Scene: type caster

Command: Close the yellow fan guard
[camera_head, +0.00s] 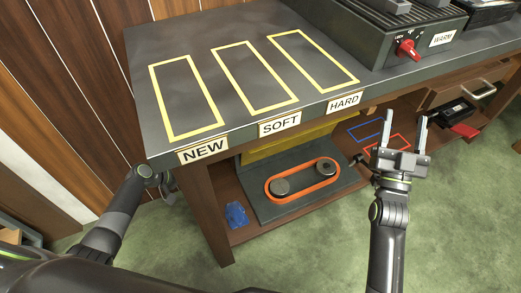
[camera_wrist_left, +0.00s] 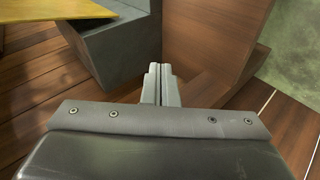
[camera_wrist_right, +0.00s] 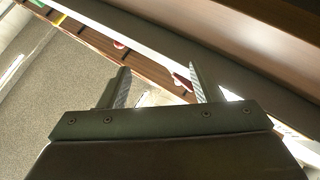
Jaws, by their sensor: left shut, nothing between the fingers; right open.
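The yellow fan guard (camera_head: 290,139) is a flat yellow panel under the tabletop, above and behind the grey base (camera_head: 330,192) with an orange belt around two round pulleys (camera_head: 301,180). The tabletop edge partly hides it. In the left wrist view a yellow panel (camera_wrist_left: 60,10) shows at the upper left, above a grey block (camera_wrist_left: 110,45). My left gripper (camera_wrist_left: 160,72) is shut and empty, apart from the yellow panel. In the head view its fingers are largely hidden by the bench's left leg. My right gripper (camera_head: 405,120) is open and empty in front of the bench, right of the belt.
The bench top (camera_head: 215,35) carries yellow outlines above NEW, SOFT and HARD labels and a grey machine with a red knob (camera_head: 407,49). A blue item (camera_head: 236,214) lies on the lower shelf. An open drawer (camera_head: 470,90) juts out at right. The green floor in front is clear.

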